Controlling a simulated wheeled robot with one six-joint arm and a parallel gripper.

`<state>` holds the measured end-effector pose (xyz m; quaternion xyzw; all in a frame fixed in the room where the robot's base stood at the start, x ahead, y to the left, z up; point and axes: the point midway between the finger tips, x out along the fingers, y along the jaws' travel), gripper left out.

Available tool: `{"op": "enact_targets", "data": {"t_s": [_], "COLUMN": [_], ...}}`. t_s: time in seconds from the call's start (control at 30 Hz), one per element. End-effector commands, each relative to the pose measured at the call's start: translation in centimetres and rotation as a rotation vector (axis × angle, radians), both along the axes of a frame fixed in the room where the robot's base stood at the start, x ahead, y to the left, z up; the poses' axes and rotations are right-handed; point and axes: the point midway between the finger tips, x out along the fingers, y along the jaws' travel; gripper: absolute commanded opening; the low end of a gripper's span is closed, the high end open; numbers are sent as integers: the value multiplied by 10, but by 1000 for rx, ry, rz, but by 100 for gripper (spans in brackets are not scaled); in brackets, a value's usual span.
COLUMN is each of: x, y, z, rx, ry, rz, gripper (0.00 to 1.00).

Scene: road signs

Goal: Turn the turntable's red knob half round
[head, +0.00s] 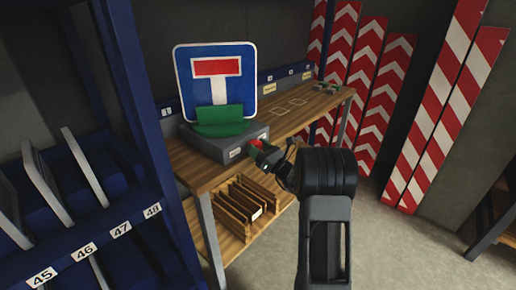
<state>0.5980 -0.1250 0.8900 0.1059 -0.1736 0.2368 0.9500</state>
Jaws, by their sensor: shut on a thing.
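The turntable (210,145) is a dark grey box with a green holder on top, standing on the left part of a wooden workbench. A blue square sign (184,75) with a white T and a red bar stands upright in its green holder (219,122). The red knob (255,144) is on the right end of the box, mostly hidden by my gripper. My gripper (262,149) reaches in from the right and is shut on the knob. The fingertips are small and partly hidden in this view.
The workbench (190,168) is bare to the right, with marked outlines and a small green item (327,87) at its far end. A wooden rack (243,208) sits on the shelf below. A blue numbered shelf (115,235) stands close on the left. Red-and-white boards (383,85) lean behind.

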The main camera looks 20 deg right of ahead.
Motion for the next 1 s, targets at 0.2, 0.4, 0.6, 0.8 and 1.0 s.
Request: {"op": "enact_targets", "data": {"t_s": [0.2, 0.4, 0.6, 0.8, 1.0], "x": [0, 0, -1, -1, -1], "y": [1, 1, 2, 2, 3], "z": [-2, -4, -4, -4, -4], "rx": [-27, -124, -287, -455, -605], "ry": [-12, -58, -133, -209, -275], "rz": [2, 2, 3, 3, 4], "gripper": [33, 33, 33, 33, 33]}}
